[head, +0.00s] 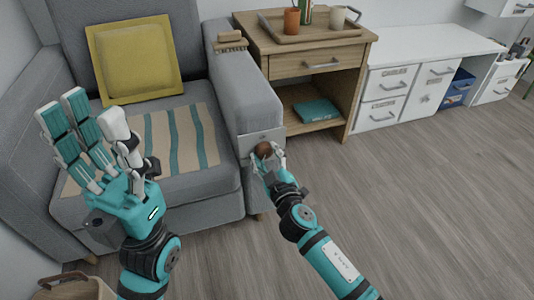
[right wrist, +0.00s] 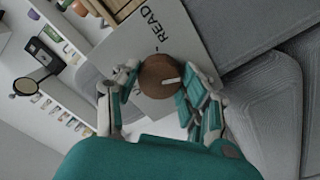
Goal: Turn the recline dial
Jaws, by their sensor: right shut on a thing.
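The recline dial (head: 264,149) is a round brown knob on a light plate (head: 245,141) at the front of the grey armchair's arm. In the right wrist view the dial (right wrist: 161,76) has a pale pointer mark, and the plate (right wrist: 190,42) shows the word "READ"; other lettering is hidden. My right gripper (head: 268,158) is at the dial with its fingers closed around the knob's sides. In the right wrist view its fingers (right wrist: 160,98) flank the dial on both sides. My left gripper (head: 92,138) is raised in front of the seat, fingers spread, open and empty.
The grey armchair (head: 225,188) holds a yellow cushion (head: 138,60) and a striped throw (head: 200,135). A wooden side table (head: 345,55) with a tray of cups stands beside it. White drawers (head: 388,95) line the wall. A basket (head: 75,289) sits at lower left. The right floor is clear.

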